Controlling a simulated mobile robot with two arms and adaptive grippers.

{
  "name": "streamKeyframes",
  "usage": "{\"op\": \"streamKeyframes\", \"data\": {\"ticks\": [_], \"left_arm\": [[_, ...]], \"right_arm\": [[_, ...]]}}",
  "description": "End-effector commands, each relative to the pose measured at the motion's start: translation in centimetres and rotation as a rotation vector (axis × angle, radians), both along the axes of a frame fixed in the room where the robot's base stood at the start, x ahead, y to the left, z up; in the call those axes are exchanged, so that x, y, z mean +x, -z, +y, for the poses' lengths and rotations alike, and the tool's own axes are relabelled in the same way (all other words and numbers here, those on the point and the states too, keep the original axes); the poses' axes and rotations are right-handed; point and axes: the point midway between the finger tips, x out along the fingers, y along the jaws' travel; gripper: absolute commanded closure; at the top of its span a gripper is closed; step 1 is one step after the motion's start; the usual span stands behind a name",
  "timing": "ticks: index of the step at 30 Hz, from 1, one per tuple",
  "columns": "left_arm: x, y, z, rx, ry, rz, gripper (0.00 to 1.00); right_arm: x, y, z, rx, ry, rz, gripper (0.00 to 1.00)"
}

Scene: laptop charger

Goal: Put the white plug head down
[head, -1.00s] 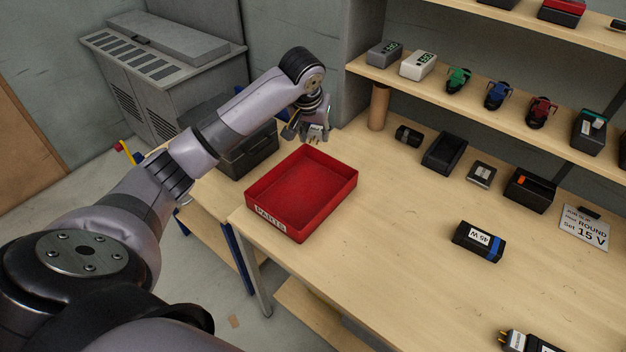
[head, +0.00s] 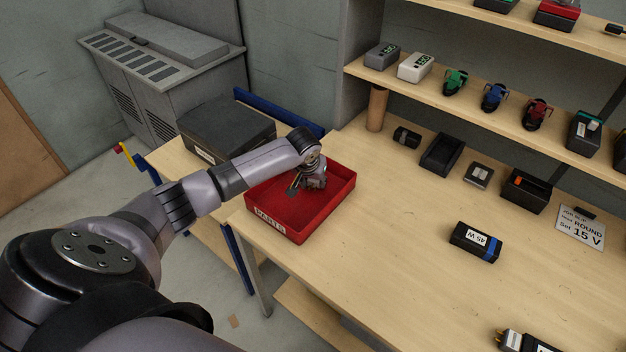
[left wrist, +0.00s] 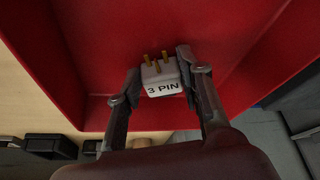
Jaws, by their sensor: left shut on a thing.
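The white plug head (left wrist: 163,78), marked "3 PIN" and with brass pins, shows in the left wrist view between the fingers of my left gripper (left wrist: 160,72). My left gripper is shut on it. In the head view my left gripper (head: 304,184) reaches down inside the red tray (head: 270,222) labelled "PARTS", toward its back right. The red tray floor lies behind the plug head in the wrist view; I cannot tell whether the plug touches it. The plug head is mostly hidden by the gripper in the head view. My right gripper is not in view.
A black 45 W adapter (head: 475,241) lies right of the tray, and another device with a plug head (head: 511,341) is at the bottom edge. A dark case (head: 226,135) stands behind left. Shelves with several devices line the back.

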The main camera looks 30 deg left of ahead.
Motion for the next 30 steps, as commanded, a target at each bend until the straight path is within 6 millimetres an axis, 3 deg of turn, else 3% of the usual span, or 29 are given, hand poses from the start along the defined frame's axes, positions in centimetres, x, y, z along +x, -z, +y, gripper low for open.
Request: {"op": "streamKeyframes", "data": {"ticks": [10, 11, 19, 30], "left_arm": [[-0.02, 0.38, 0.0, -0.001, -0.001, 0.001, 0.95], [-0.01, 0.3, 0.02, 0.001, 0.0, 0.001, 0.64], [-0.01, 0.28, 0.02, 0.001, 0.0, 0.001, 0.46], [0.04, -0.21, 0.02, 0.001, 0.001, -0.001, 0.46]], "right_arm": [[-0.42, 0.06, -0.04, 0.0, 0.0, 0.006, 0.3], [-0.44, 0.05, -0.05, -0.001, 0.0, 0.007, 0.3], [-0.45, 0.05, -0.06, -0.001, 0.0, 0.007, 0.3], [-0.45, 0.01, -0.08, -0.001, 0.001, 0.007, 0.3]]}}
